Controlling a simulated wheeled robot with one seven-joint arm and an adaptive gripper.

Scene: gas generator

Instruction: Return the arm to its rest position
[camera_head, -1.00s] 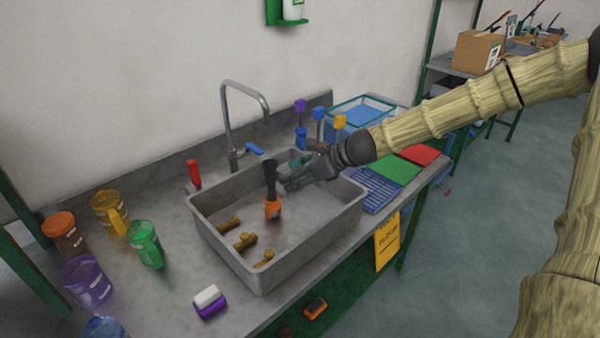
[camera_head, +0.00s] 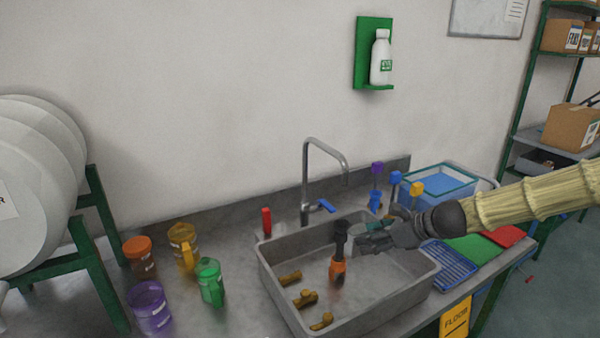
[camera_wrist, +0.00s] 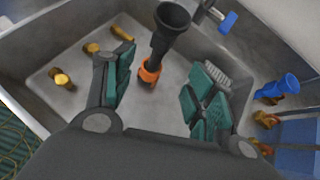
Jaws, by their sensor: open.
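My gripper (camera_head: 368,236) is over the sink basin (camera_head: 295,307), reaching in from the right. In the wrist view my gripper (camera_wrist: 165,95) is open, its green-padded fingers apart with nothing between them. A black funnel-topped piece with an orange base (camera_head: 338,268) stands upright in the basin, just left of the fingers. In the wrist view the same black and orange piece (camera_wrist: 167,35) stands beyond the fingertips, apart from them. My arm (camera_head: 545,198) stretches to the right edge of the head view.
A tall faucet (camera_head: 310,165) stands behind the basin. Several brass fittings (camera_head: 306,299) lie in it. Coloured jugs (camera_head: 210,282) stand at left. A blue bin (camera_head: 450,182), coloured mats (camera_head: 470,246) and upright blue, purple and yellow pieces (camera_head: 396,180) are at right. The wall holds a bottle (camera_head: 381,60).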

